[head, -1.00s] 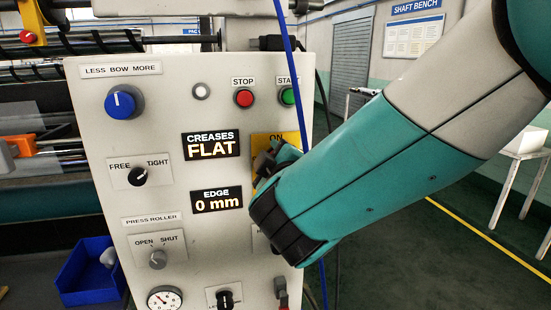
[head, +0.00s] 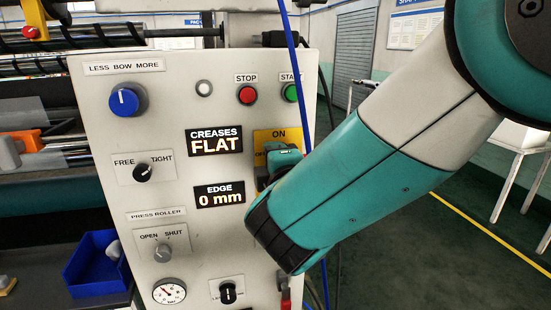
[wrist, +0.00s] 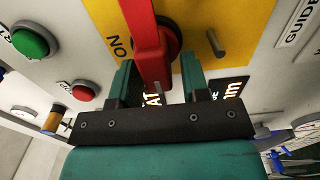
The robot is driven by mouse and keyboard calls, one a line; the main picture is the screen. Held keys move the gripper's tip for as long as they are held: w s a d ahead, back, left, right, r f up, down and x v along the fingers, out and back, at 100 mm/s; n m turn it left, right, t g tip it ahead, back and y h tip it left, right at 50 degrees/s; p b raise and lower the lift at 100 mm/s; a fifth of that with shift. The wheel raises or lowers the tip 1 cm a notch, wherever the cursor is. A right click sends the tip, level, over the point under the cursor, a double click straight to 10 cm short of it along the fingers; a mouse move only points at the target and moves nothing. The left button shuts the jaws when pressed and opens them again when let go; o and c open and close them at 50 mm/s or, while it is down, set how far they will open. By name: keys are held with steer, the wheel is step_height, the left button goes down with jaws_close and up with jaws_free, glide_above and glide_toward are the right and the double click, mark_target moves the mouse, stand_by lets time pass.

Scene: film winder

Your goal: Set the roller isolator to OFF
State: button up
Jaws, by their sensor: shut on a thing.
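The roller isolator is a red handle (wrist: 147,45) on a yellow plate (wrist: 205,18), with ON lettered on the plate. In the head view the yellow plate (head: 264,135) is on the right side of the grey panel, with ON at its top and part of OFF at its left. My gripper (wrist: 160,85) reaches the handle from the front, its teal fingers on either side, and is shut on it. In the head view my gripper (head: 283,156) and wrist cover the handle and the lower plate, so its exact angle is hard to tell there.
A red stop button (head: 247,94) and a green start button (head: 290,92) sit above the plate. A small grey peg (wrist: 215,42) stands out of the plate. A blue cable (head: 295,60) hangs close by my wrist. Other knobs (head: 143,172) lie left on the panel.

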stand_by(0.4)
steer(key=o, duration=0.6)
steer(key=shift+c, duration=0.2)
steer(key=shift+s, duration=0.1)
steer(key=b+v, duration=0.7)
steer(key=v, duration=1)
steer(key=shift+s, duration=0.15)
